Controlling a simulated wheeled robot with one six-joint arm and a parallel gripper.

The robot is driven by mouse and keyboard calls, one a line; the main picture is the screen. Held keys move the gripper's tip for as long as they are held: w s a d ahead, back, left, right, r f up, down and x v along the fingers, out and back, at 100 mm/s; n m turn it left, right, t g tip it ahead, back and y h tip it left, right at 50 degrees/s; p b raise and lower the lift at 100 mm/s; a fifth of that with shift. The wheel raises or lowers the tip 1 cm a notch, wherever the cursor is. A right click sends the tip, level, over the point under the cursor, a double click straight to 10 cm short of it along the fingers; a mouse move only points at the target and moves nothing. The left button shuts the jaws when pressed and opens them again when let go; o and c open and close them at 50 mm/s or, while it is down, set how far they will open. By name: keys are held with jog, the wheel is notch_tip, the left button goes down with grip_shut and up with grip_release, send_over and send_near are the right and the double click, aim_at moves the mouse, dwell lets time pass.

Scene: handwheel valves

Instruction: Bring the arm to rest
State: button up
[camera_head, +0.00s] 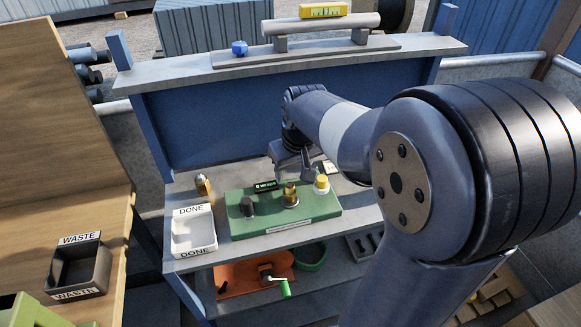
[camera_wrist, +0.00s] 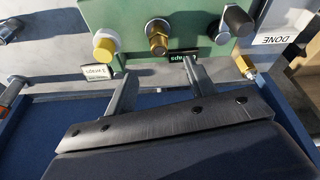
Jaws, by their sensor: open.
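My gripper (camera_head: 292,171) hangs over the back part of the workbench, just behind the green valve block (camera_head: 238,226). In the wrist view my gripper (camera_wrist: 158,90) has its two fingers spread apart with nothing between them. The block carries a black knob (camera_head: 246,207), a brass fitting (camera_head: 290,195) and a yellow-capped fitting (camera_head: 321,184). The same brass fitting (camera_wrist: 158,38) and yellow cap (camera_wrist: 105,44) show beyond the fingers in the wrist view. The fingers look apart from the fittings. My arm covers the right part of the bench in the head view.
A white DONE tray (camera_head: 193,246) and a loose brass piece (camera_head: 203,185) stand left of the block. A dark WASTE bin (camera_head: 79,268) sits on the wooden table. A raised back shelf (camera_head: 180,71) holds a pipe and a yellow level (camera_head: 324,11). A lower shelf holds an orange item (camera_head: 240,277).

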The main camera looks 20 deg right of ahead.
aim_at(289, 184)
jog(key=shift+f, duration=0.15)
jog(key=x, duration=1)
jog(key=shift+w+f, duration=0.1)
jog(key=shift+f, duration=0.2)
jog(key=shift+r+p, duration=0.4)
jog(key=shift+p, duration=0.05)
jog(key=shift+f, duration=0.1)
